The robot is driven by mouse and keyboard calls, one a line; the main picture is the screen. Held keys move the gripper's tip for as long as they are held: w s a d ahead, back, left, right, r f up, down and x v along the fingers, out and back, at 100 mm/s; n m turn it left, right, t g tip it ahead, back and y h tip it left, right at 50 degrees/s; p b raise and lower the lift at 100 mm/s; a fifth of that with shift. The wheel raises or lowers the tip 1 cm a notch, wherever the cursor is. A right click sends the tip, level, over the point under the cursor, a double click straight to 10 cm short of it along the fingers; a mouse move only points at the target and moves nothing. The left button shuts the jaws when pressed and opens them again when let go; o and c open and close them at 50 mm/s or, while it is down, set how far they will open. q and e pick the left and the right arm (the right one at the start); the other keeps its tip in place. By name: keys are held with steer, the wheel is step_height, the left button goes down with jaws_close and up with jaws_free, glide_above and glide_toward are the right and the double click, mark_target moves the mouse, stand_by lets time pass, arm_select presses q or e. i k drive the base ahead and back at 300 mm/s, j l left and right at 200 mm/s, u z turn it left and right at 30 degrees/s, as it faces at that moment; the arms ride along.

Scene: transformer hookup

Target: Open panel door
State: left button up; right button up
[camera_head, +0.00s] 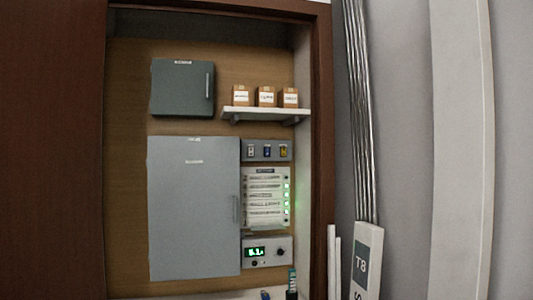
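A large light-grey panel door (192,215) is mounted on the wooden backboard inside a brown-framed recess. It looks shut, with a vertical handle (236,209) near its right edge. Above it hangs a smaller dark-grey panel (180,88), also looking shut, with a vertical handle (208,85) at its right side. Neither of my grippers shows in the head view.
A shelf (266,113) holds three small brown boxes. Right of the large door are a switch strip (267,150), a unit with green lights (266,198) and a digital display box (265,252). The brown frame (322,150) bounds the right.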

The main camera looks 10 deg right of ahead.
mark_target(194, 182)
steer(key=i+l, duration=0.15)
steer(key=l, duration=0.25)
steer(key=i+l, duration=0.15)
steer(key=l, duration=0.25)
steer(key=i+l, duration=0.15)
steer(key=l, duration=0.25)
steer(key=z, duration=1.55)
steer(key=i+j, duration=0.1)
steer(key=j, duration=0.4)
steer(key=i+j, duration=0.1)
steer(key=j, duration=0.4)
steer(key=i+j, duration=0.15)
steer(key=j, duration=0.3)
steer(key=i+j, duration=0.1)
steer(key=j, duration=0.4)
